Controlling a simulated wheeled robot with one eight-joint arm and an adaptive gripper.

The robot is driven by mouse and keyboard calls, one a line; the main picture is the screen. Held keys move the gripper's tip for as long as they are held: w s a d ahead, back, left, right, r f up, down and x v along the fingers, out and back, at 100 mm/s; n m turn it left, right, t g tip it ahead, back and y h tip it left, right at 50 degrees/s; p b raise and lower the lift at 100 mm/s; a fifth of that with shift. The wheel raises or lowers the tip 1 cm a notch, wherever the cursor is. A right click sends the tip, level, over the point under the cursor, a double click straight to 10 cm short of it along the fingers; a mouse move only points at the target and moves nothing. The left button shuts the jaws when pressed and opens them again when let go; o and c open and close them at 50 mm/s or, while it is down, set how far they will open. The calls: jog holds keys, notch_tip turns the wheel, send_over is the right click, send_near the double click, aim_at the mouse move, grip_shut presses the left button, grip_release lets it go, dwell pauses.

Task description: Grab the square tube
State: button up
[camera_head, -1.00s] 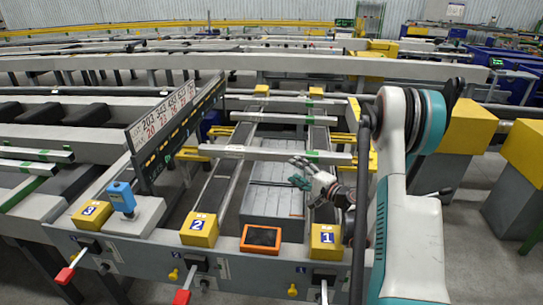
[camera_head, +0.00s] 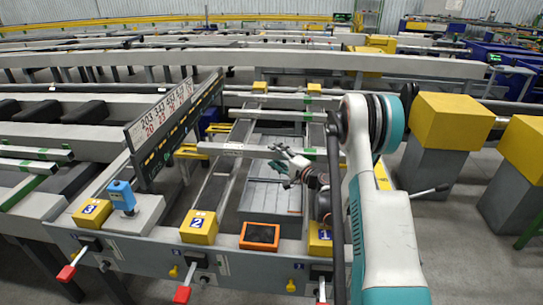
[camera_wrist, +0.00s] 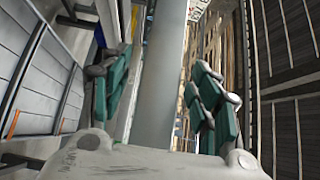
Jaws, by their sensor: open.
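The square tube (camera_head: 232,150) is a long light-grey bar lying crosswise over the rails of the runout table. Its right part is partly hidden by my gripper and arm in the head view. My gripper (camera_head: 284,157) is open, at the tube's near side in that view. In the wrist view, a grey bar that looks like this tube (camera_wrist: 160,85) runs lengthwise between the two green fingers of my gripper (camera_wrist: 162,92), with gaps on both sides. I cannot tell how far it lies below or beyond the fingertips.
An orange-framed screen (camera_head: 260,236) and yellow numbered blocks (camera_head: 199,227) stand on the table's front edge. A slanted measuring board (camera_head: 165,125) stands left of the tube. Grey panels (camera_head: 270,200) lie below. Another crosswise bar (camera_head: 285,115) lies farther back.

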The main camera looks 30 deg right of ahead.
aim_at(271, 152)
jog(key=shift+b+x, duration=0.35)
jog(key=shift+x, duration=1.25)
jog(key=shift+c, duration=0.3)
grip_shut()
jog(key=shift+r, duration=0.1)
